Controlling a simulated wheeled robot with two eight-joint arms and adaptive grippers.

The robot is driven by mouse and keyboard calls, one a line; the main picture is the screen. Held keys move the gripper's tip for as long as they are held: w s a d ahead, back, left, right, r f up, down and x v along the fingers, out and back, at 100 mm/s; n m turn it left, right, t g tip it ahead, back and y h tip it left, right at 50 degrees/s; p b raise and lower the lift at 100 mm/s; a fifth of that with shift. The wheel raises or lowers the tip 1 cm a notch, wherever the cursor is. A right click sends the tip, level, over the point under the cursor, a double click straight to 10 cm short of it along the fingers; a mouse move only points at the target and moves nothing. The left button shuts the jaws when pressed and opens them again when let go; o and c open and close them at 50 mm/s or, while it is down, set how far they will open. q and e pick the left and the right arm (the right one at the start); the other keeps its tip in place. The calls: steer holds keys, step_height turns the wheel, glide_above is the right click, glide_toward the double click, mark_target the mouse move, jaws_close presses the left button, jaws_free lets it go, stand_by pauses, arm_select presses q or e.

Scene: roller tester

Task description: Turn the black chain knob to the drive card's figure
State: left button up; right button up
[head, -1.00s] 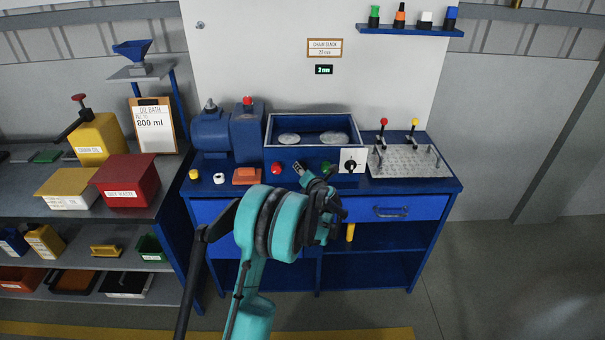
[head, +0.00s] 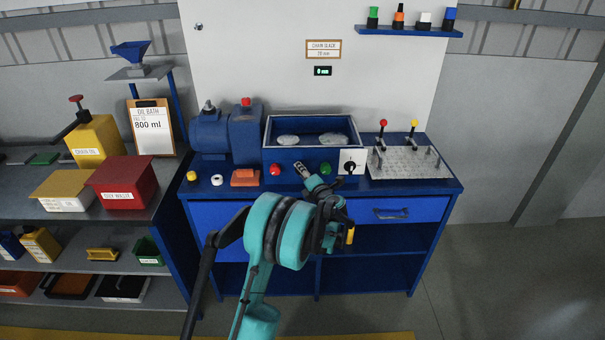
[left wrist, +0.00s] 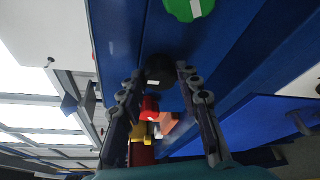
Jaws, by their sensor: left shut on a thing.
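The black chain knob (left wrist: 160,70) shows in the left wrist view between my two fingers, with a small white mark on its face. My left gripper (head: 304,172) is shut on it at the blue bench front, between the red and green buttons. In the head view the gripper hides most of the knob. The card on the wall panel (head: 323,49) reads chain slack, and its small figure looks like 20 mm. The lit display (head: 323,71) below it seems to read 0 mm. My right gripper is not in view.
A red button (head: 275,170) and a green button (head: 325,168) flank the gripper. A white plate with a black switch (head: 351,167) is to the right. A motor (head: 210,133) and a lever plate (head: 405,163) stand on the bench. Shelves with bins are at left.

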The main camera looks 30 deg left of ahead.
arm_select(q)
steer(key=o, duration=1.2)
steer(key=shift+c, duration=0.2)
steer(key=v, duration=1.2)
